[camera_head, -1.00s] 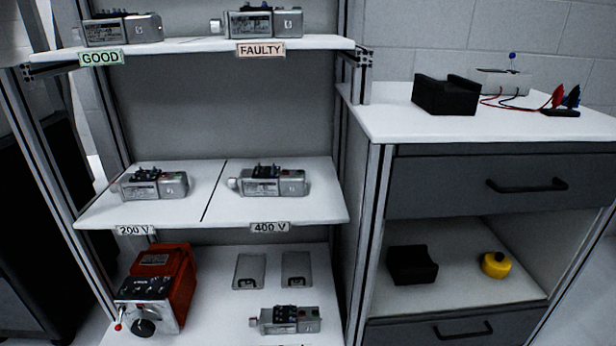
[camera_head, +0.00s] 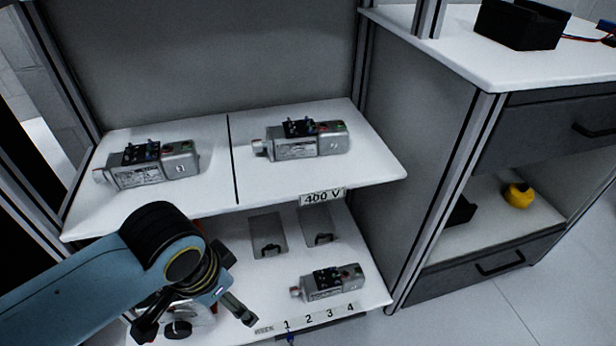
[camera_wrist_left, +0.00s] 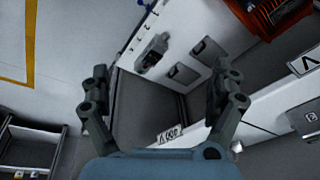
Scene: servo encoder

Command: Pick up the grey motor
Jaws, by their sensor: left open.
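Several grey motors with black terminal blocks are in the head view. One motor (camera_head: 150,165) lies on the left half of the middle shelf. Another motor (camera_head: 305,140) lies on the right half, above the 400 V label. A third motor (camera_head: 332,282) lies on the lower shelf near its front edge; it seems to show also in the left wrist view (camera_wrist_left: 153,52). My left gripper (camera_head: 196,326) is open and empty in front of the lower shelf, left of the third motor. Its spread fingers (camera_wrist_left: 160,72) frame the shelf unit in the wrist view. My right gripper is not in view.
The middle shelf (camera_head: 375,170) overhangs the lower one. A white-topped drawer cabinet (camera_head: 440,55) stands to the right, with a yellow object (camera_head: 518,195) inside.

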